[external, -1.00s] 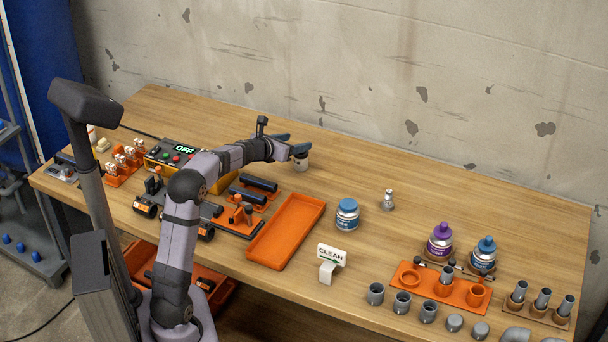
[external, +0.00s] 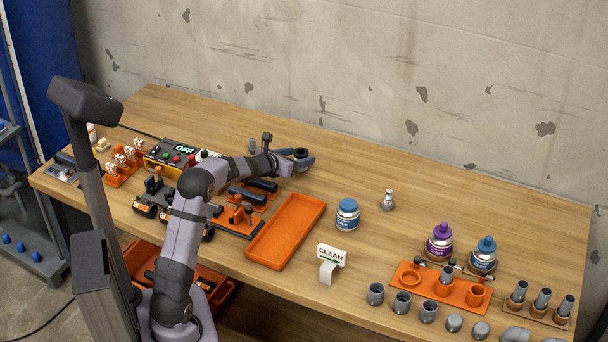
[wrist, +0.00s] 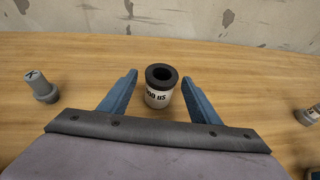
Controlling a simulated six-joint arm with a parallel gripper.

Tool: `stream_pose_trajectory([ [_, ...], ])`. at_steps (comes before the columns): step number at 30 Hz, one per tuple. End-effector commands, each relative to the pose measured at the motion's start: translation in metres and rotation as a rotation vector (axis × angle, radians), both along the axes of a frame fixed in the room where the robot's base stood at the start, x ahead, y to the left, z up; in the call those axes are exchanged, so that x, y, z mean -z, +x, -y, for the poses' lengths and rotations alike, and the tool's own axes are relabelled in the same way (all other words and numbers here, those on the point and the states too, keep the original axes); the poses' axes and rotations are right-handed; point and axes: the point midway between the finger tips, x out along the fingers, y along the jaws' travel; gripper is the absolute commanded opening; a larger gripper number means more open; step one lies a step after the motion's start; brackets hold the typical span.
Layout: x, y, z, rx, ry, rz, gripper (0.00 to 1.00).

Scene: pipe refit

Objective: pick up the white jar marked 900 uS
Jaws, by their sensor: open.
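The white jar (wrist: 159,96) has a dark grey top with a dark opening and black lettering, of which "00 uS" can be read. In the wrist view it stands upright on the table between the two blue fingers of my gripper (wrist: 158,92), closer to the right finger. My gripper is open, with a gap on the left side of the jar; I cannot tell whether the right finger touches it. In the external view my gripper (external: 303,158) is low over the table's back middle, and only the jar's dark top (external: 300,153) shows between the fingers.
A grey fitting marked K (wrist: 41,87) stands left of my gripper in the wrist view. The table behind the jar is clear.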

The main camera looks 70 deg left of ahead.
Motion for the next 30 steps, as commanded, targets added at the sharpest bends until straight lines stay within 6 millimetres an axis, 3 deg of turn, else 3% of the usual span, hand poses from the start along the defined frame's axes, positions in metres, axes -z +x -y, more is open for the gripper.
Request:
stream_pose_trajectory([
  [8,0.002,0.005,-0.003,0.0,-0.001,-0.001,0.57],
  [21,0.018,0.036,-0.025,0.001,0.0,0.0,0.57],
  [30,0.022,0.041,-0.028,0.0,0.001,0.001,0.57],
])
